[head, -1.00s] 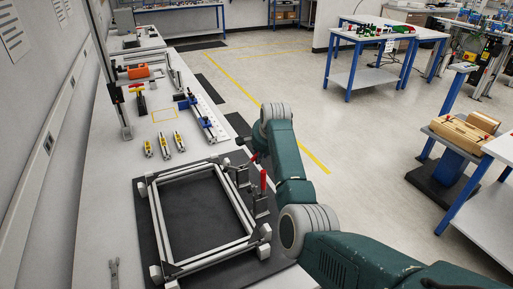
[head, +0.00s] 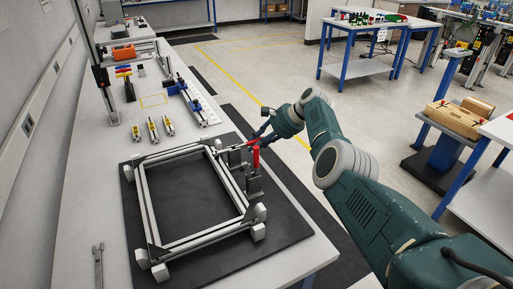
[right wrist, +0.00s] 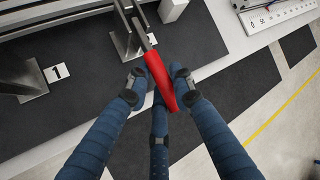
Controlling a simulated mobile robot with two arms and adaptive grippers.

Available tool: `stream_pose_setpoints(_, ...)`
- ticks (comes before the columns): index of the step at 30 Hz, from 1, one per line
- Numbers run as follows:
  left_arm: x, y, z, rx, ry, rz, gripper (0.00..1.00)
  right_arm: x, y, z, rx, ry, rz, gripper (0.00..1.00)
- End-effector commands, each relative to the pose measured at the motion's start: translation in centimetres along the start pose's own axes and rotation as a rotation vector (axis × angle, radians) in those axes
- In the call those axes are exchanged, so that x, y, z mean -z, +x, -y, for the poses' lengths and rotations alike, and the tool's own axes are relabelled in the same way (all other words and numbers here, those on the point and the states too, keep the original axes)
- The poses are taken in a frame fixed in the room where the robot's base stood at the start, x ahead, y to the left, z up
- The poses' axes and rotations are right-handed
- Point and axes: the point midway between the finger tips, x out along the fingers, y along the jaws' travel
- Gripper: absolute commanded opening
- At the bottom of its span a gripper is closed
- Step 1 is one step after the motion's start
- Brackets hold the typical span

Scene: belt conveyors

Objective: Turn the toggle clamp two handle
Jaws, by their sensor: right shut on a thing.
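Two toggle clamps stand along the right side of an aluminium frame (head: 147,205) on a black mat. The near clamp (head: 253,184) has an upright red handle (head: 256,159). The far clamp (head: 234,158) has its red handle reaching towards my right gripper (head: 262,136). In the right wrist view my right gripper (right wrist: 161,88) is shut on a red handle (right wrist: 158,75), its blue fingers on both sides of it. The handle's metal lever (right wrist: 138,28) leads to a clamp beside a mostly hidden label. A label "1" (right wrist: 57,72) is by the other clamp. My left gripper is not in view.
Several small yellow-topped parts (head: 152,130) and a blue-ended rail fixture (head: 192,97) lie farther along the white bench. A wrench-like tool (head: 98,265) lies at the near left. The floor to the right of the bench is clear up to the blue-legged tables.

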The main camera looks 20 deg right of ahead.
Motion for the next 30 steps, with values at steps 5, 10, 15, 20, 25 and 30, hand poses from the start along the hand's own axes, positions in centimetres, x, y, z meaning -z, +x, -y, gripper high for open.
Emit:
stream_pose_setpoints(5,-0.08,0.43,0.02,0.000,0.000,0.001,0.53,0.21,0.39,-0.74,-0.010,0.013,0.011,0.00)
stream_pose_setpoints(10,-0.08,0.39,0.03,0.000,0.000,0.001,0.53,0.21,0.38,-0.77,-0.012,0.013,0.011,0.00)
stream_pose_setpoints(15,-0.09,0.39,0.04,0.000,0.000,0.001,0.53,0.24,0.40,-0.81,-0.013,0.013,0.010,0.00)
stream_pose_setpoints(20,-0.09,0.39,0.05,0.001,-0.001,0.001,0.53,0.21,0.33,-0.65,-0.009,0.011,0.010,0.42)
stream_pose_setpoints(25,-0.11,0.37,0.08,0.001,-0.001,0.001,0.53,0.15,0.23,-0.43,-0.005,0.009,0.010,0.42)
stream_pose_setpoints(30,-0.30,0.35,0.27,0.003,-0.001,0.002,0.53,0.19,-0.19,-0.26,-0.001,0.008,0.010,0.42)
